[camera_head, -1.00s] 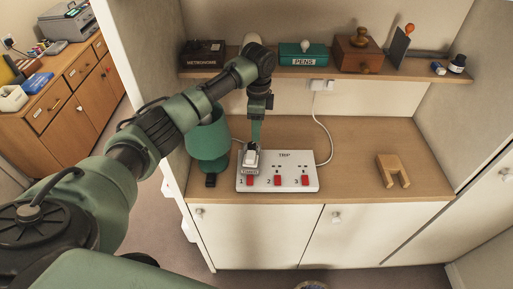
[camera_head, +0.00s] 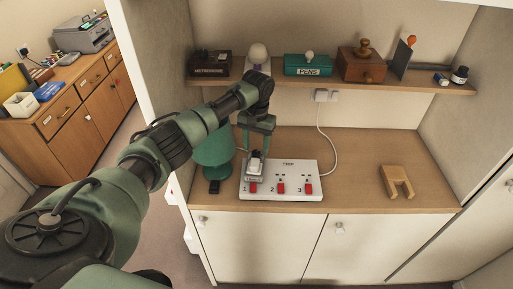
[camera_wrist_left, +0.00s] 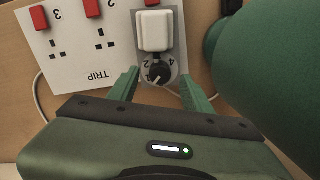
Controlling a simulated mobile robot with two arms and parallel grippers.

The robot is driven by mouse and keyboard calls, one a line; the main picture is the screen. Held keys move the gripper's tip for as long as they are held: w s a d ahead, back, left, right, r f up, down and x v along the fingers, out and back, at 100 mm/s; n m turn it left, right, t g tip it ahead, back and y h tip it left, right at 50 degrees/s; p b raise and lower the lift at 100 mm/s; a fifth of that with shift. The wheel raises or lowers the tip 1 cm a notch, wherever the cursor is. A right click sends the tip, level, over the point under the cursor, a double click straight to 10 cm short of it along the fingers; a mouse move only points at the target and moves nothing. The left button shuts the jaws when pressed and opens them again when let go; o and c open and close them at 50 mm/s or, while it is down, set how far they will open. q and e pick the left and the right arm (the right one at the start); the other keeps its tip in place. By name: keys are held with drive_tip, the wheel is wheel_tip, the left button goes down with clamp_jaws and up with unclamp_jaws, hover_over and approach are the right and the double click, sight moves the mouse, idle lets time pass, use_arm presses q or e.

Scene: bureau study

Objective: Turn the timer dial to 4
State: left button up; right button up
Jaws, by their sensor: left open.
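The timer dial (camera_wrist_left: 160,75) is a small round black knob with a pale pointer mark, on a grey plate marked with numbers including 2 and 4. It sits beside a white plug block (camera_wrist_left: 154,31). In the head view this timer (camera_head: 255,166) stands on the left end of the white TRIP power strip (camera_head: 302,174), with the dial too small to read. My left gripper (camera_head: 259,146) is open just above and behind the timer. My right gripper is not in view.
A green lamp (camera_head: 213,152) stands close to the left of the strip. A wooden U-shaped piece (camera_head: 396,181) lies at the right of the desk. The desk between is clear.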

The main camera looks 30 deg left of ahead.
use_arm(q)
drive_tip(key=shift+f, duration=1.1)
clamp_jaws()
drive_tip(key=shift+r+m+p, duration=0.15)
drive_tip(key=shift+m+p, duration=0.5)
drive_tip(key=shift+m, duration=1.25)
unclamp_jaws()
